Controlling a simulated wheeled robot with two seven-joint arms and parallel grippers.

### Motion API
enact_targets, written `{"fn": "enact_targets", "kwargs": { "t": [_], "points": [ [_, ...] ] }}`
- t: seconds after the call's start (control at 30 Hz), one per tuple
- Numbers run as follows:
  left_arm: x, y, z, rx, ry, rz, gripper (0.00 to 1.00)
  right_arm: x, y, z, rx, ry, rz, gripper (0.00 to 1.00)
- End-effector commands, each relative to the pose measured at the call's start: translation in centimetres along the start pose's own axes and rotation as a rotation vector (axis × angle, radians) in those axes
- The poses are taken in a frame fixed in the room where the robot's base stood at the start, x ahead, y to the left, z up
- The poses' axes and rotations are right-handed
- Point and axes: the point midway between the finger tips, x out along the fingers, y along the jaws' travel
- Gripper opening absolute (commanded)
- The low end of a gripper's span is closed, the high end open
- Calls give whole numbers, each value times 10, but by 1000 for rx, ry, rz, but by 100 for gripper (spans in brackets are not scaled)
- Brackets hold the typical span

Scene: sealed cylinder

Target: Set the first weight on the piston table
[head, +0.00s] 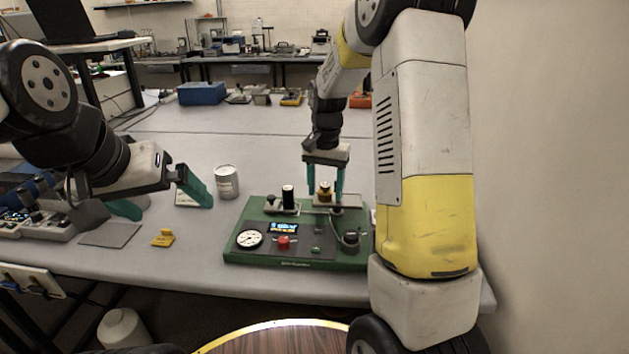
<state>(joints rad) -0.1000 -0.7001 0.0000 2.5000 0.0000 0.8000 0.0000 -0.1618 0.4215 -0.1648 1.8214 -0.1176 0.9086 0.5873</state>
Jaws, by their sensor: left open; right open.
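A green apparatus (275,256) stands on the grey table, with a round gauge, a lit display and a red knob on its front. A small brass weight (325,193) with a dark top stands at its back, by a pale plate. My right gripper (325,196) points down with its teal fingers open, one on each side of the brass piece; I cannot tell whether they touch it. A black cylinder with a pale top (288,197) stands left of it on the apparatus. I cannot tell which part is the piston table. My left gripper (160,198) is open and empty, left of the apparatus.
A grey can (227,183) stands between my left gripper and the apparatus. A small yellow item (163,238) and a dark flat mat (111,235) lie at the front left. A blue box (201,93) is at the far back. The table's middle back is clear.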

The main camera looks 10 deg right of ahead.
Motion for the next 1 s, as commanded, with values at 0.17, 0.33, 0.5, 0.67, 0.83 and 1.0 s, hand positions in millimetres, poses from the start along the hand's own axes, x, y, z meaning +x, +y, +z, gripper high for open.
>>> {"fn": "enact_targets", "kwargs": {
  "t": [0.17,0.33,0.5,0.67,0.83,1.0],
  "points": [
    [0,0,0,0,0,0,100,-8,0,0,0,1,-1,57],
    [0,0,0,0,0,0,100,-38,-1,-1,0,4,-3,57],
    [0,0,0,0,0,0,100,-76,0,-1,0,4,-3,57],
    [0,0,0,0,0,0,100,-104,0,0,0,3,-1,57],
    [0,0,0,0,0,0,100,-121,0,0,-1,2,-2,57],
    [0,0,0,0,0,0,100,-141,12,19,-45,29,-50,57]
  ]
}}
